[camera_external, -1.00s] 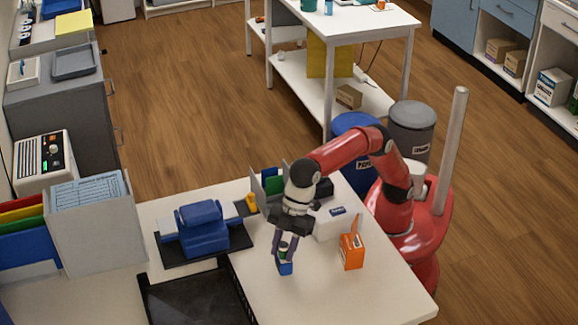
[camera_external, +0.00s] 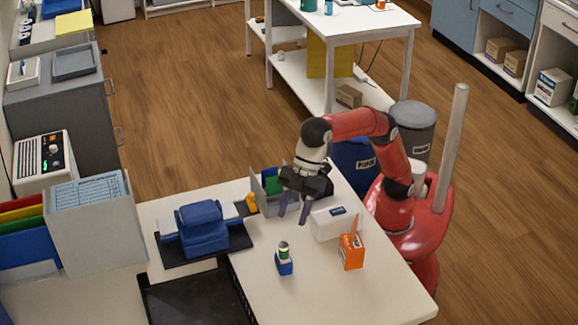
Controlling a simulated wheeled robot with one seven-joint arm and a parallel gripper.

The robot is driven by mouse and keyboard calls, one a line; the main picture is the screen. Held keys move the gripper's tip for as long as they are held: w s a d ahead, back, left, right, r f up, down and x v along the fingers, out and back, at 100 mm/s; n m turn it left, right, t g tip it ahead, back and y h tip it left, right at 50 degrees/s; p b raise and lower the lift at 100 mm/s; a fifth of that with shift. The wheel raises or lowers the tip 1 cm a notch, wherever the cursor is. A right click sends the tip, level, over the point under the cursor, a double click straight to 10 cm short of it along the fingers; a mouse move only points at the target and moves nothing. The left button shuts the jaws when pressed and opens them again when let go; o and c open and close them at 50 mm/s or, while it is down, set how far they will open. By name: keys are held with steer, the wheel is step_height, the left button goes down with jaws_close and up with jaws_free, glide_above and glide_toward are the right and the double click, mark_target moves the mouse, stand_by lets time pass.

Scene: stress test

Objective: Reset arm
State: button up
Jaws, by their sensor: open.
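My red arm (camera_external: 350,124) is folded over the far right part of the white table (camera_external: 310,295). My gripper (camera_external: 292,218) points down with its two dark fingers apart and nothing between them. It hangs beside a white box (camera_external: 328,223) and in front of a grey open bin (camera_external: 268,205). A small blue holder (camera_external: 284,267) with a green, pale-topped item (camera_external: 283,249) upright in it stands on the table, nearer the camera than my gripper and clear of it.
An orange box (camera_external: 351,251) stands at the table's right. A blue device (camera_external: 202,230) on a dark mat and a black tray (camera_external: 195,298) lie to the left. A grey file box (camera_external: 95,235) stands farther left. The table's front right is clear.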

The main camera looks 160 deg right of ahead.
steer(key=shift+v, duration=0.95)
steer(key=w+a+r+m+t+y+b, duration=0.1)
steer(key=w+a+m+t+y+b, duration=0.25)
steer(key=a, duration=0.75)
steer(key=a+r+m+t+y+b, duration=0.1)
steer(key=a+m+t+y+b, duration=0.1)
steer(key=a+m+t+b, duration=0.6)
steer(key=s+a+f+n+g+p, duration=0.2)
steer(key=s+f+n+g+p, duration=0.15)
steer(key=s+f, duration=0.4)
steer(key=s+a+f+n+g+p, duration=0.15)
steer(key=s+f+n+g, duration=0.25)
steer(key=s, duration=0.6)
steer(key=s+a+f+n+g+p, duration=0.1)
steer(key=s+f+n+g+p, duration=0.25)
steer(key=s+f, duration=0.4)
steer(key=s+d+f+n+h+p, duration=0.1)
steer(key=s+d+f+h, duration=0.1)
steer(key=s, duration=0.4)
steer(key=s+d+f+n+h+p, duration=0.1)
steer(key=s+d+f+h+p, duration=0.1)
steer(key=s+d, duration=0.3)
steer(key=shift+s+f+g+h, duration=0.4)
steer(key=shift+s+f, duration=0.2)
steer(key=shift+s, duration=0.45)
